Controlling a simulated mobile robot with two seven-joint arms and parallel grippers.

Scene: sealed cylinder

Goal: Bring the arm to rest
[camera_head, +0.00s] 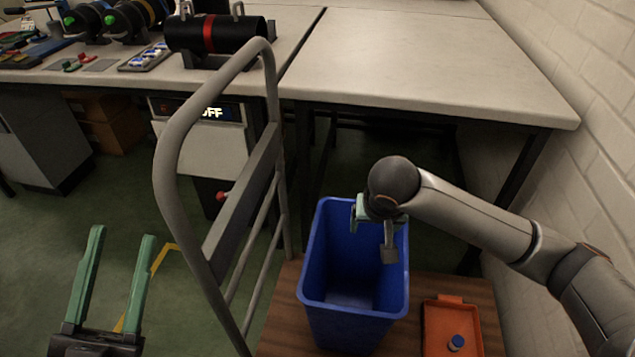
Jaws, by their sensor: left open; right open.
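My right arm reaches in from the right, and its gripper (374,222) is over the blue bin (313,285). It is open and I see nothing held in it, though its fingers are partly hidden by the wrist. My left gripper (121,236) is at the lower left, with two green fingers spread apart and nothing between them. A black cylinder with a red band (232,35) lies on a stand on the table at the top left, far from both grippers.
A grey metal rail (172,150) rises between my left gripper and the bin. An orange tray (436,318) with a small blue-capped object (456,342) sits right of the bin on a wooden surface. The right tabletop (430,60) is clear. A white brick wall (590,130) is close on the right.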

